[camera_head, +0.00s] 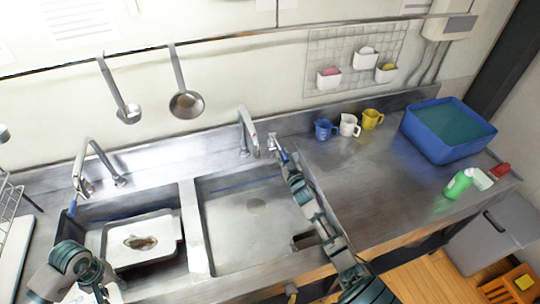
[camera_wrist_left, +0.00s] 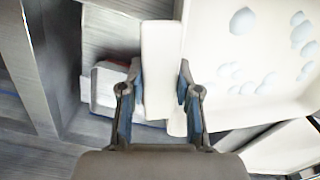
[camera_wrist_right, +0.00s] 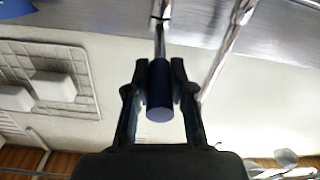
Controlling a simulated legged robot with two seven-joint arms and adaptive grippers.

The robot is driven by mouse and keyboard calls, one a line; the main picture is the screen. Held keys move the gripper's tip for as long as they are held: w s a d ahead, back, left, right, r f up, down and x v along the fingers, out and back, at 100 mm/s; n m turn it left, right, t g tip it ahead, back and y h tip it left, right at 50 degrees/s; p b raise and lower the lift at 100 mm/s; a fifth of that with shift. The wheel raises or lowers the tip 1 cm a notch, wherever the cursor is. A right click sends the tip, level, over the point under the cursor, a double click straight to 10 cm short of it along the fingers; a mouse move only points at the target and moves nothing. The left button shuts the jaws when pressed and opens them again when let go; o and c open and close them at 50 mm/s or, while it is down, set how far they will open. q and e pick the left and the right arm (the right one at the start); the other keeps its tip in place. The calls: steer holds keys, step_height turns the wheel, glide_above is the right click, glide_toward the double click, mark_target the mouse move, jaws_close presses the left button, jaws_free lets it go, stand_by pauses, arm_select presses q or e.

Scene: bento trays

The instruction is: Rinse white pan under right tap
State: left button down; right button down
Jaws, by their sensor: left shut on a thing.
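My left gripper (camera_wrist_left: 160,85) is shut on a white edge or handle of the white pan (camera_wrist_left: 245,75). Pale blue, foam-like spots dot the pan's inside. In the head view my left gripper (camera_head: 98,288) is at the lower left, in front of the left sink, and only a bit of white shows beside it. My right gripper (camera_wrist_right: 160,80) has its fingers on both sides of the dark blue lever end (camera_wrist_right: 160,95) of the right tap. The right tap (camera_head: 247,130) stands behind the right sink (camera_head: 225,235). No water stream is visible there.
A pale tray (camera_head: 118,262) with a brown patch lies in the left sink, below the left tap (camera_head: 80,170). The right sink is empty. Several mugs, a blue tub (camera_head: 440,155) and a green bottle (camera_head: 458,185) stand on the right counter. Ladles hang above.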

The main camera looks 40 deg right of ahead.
arm_select(q)
steer(key=shift+r+p, duration=0.5)
steer(key=shift+r, duration=0.15)
arm_select(e)
steer(key=shift+s+d+r+n+y, duration=0.15)
steer(key=shift+d+n+y, duration=0.3)
steer(key=shift+y, duration=0.25)
arm_select(q)
steer(key=shift+r, duration=0.2)
steer(key=shift+d, duration=0.1)
arm_select(e)
steer(key=d+n+y, duration=0.1)
steer(key=d+y, duration=0.1)
steer(key=shift+s+d+f+n+t+y, duration=0.15)
steer(key=shift+d+f+n+t+y, duration=0.1)
steer(key=shift+n+t+y, duration=0.15)
arm_select(q)
steer(key=shift+f, duration=0.1)
arm_select(e)
steer(key=c, duration=1)
jaws_free()
steer(key=shift+r, duration=0.1)
step_height(320, 180, up, 10)
steer(key=shift+f, duration=0.15)
